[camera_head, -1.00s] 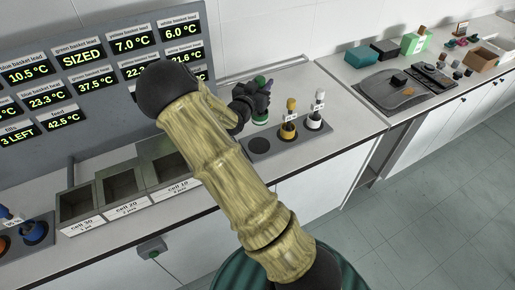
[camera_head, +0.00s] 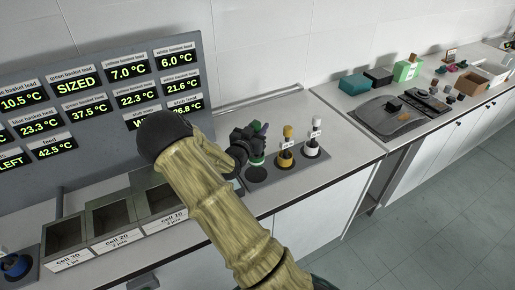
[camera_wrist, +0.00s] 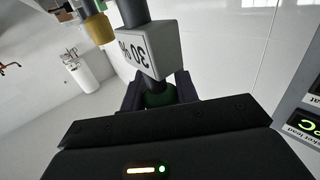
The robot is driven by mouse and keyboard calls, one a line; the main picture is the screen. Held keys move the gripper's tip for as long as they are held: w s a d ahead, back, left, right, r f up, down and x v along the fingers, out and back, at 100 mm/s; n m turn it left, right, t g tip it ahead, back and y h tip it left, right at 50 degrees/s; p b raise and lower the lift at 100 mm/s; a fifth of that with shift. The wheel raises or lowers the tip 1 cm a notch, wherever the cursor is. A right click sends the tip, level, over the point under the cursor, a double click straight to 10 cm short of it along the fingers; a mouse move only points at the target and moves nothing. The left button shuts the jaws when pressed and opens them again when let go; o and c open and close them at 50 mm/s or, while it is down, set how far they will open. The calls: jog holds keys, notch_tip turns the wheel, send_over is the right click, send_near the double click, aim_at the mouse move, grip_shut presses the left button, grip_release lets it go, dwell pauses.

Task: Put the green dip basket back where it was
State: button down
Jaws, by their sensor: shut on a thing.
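The green dip basket (camera_head: 257,159) is held in my gripper (camera_head: 245,146), low over the rack on the counter. Its green part (camera_wrist: 160,98) shows between my dark fingers in the wrist view, with a dark shaft and a white numbered tag (camera_wrist: 150,50). A dark round socket (camera_head: 257,175) lies just below and in front of it in the head view. The yellow dip basket (camera_head: 284,160) and the white dip basket (camera_head: 312,149) stand upright in the row to its right. Whether the green basket's bottom touches the rack is unclear.
Open metal cells (camera_head: 110,217) stand left of the rack, partly behind my arm. A display panel (camera_head: 70,110) rises behind them. A blue basket (camera_head: 16,265) is at the lower left. A dark balance-like device (camera_head: 390,117) and several boxes stand on the right counter.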

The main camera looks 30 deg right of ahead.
notch_tip(320, 180, down, 2)
jog(key=shift+w+f, duration=0.1)
jog(key=shift+w, duration=0.05)
jog(key=shift+a+f, duration=0.2)
jog(key=shift+s+d+f+p, duration=0.2)
jog(key=shift+d+f+p, duration=0.15)
jog(key=shift+f+p, duration=0.1)
notch_tip(320, 180, down, 2)
jog(key=shift+a+p, duration=0.15)
jog(key=shift+p, duration=0.3)
jog(key=shift+f, duration=0.6)
